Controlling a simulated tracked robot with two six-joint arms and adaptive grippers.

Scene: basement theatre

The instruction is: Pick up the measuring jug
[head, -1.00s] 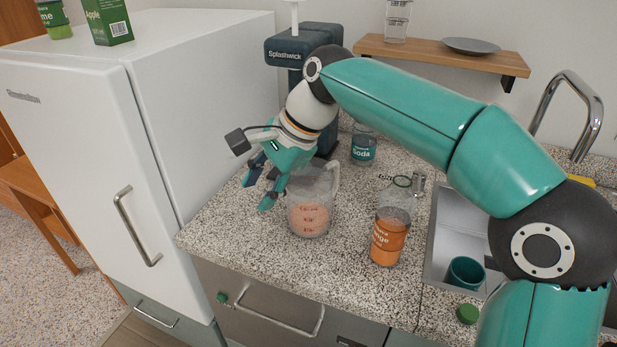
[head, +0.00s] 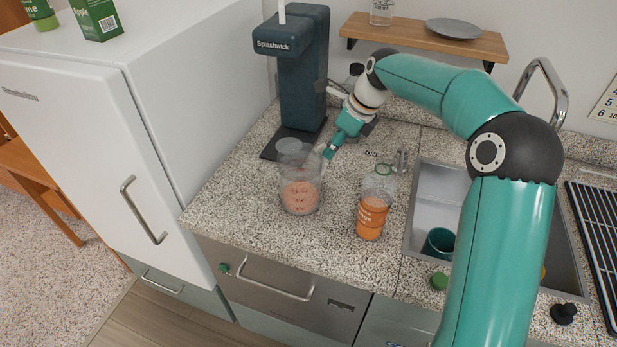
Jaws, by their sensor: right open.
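The measuring jug (head: 300,196) is clear, with orange-pink liquid in it. It stands upright on the speckled counter, left of the orange bottle. My right gripper (head: 328,153) is open at the jug's back right, with its fingers pointing down and left towards the jug's upper rim and handle side. The fingers overlap the handle area in the picture, so I cannot tell whether they touch or surround the handle. My left gripper is out of view.
A bottle of orange drink (head: 371,215) stands close to the jug's right. A dark Splashwick machine (head: 303,75) stands behind it. The sink (head: 425,185) is to the right, the white fridge (head: 190,120) to the left. The counter in front of the jug is clear.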

